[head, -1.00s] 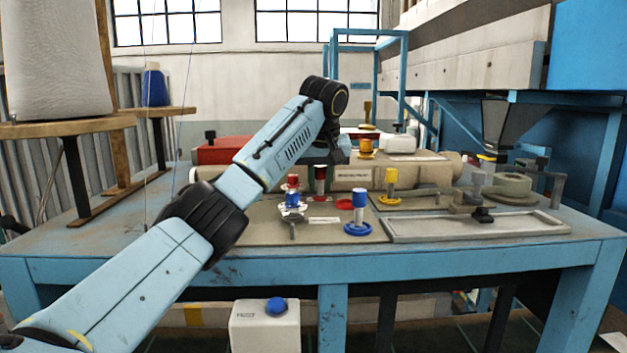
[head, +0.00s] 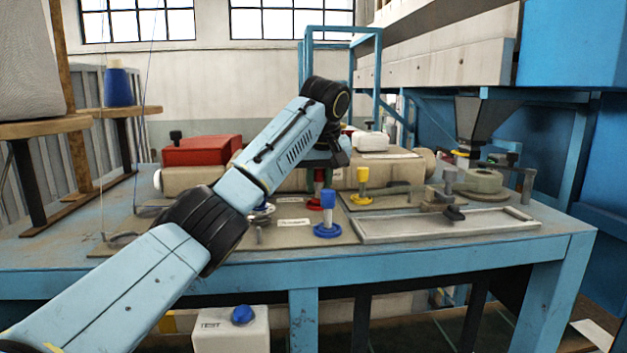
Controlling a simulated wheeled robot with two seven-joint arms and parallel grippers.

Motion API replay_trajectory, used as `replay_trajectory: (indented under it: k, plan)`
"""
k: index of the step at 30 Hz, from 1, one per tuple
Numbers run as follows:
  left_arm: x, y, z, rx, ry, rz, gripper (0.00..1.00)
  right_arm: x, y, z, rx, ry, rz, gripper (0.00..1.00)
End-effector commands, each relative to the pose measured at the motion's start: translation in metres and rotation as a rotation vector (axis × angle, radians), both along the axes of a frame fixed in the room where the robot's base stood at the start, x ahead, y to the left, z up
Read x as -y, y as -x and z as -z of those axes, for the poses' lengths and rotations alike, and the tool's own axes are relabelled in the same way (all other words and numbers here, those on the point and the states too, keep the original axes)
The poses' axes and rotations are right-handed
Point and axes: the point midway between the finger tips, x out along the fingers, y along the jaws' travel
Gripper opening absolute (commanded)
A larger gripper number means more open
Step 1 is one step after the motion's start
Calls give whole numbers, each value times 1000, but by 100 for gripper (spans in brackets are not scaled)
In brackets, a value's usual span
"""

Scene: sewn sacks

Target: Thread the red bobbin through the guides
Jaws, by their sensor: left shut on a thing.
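My left gripper (head: 322,165) points down over the table, its fingers mostly hidden by my wrist. A blue guide post (head: 327,217) on a round blue base stands just in front of the bobbin in the picture. A yellow post (head: 361,186) on a yellow base stands to the right. A white-rimmed base (head: 262,209) is partly hidden behind my left arm. Whether the bobbin touches anything is unclear. My right gripper is out of view.
A grey frame tray (head: 450,227) lies at the right of the blue table (head: 480,251). A beige roller (head: 400,170) and a red box (head: 201,150) are behind. A blue thread cone (head: 117,86) stands on a wooden shelf at left, with thin threads hanging down.

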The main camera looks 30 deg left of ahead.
Motion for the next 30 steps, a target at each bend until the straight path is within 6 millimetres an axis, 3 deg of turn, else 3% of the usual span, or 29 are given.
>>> replay_trajectory:
  k: [14, 15, 21, 30]
  plan:
    - [4, -2, 6, 1, 0, 7, 0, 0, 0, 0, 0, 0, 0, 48]
    - [4, -2, 6, 1, 0, 7, 24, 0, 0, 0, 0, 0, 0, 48]
    - [4, -2, 6, 1, 0, 7, 48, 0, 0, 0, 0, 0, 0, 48]
    - [4, -2, 4, 1, 0, 7, 48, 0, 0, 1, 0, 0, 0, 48]
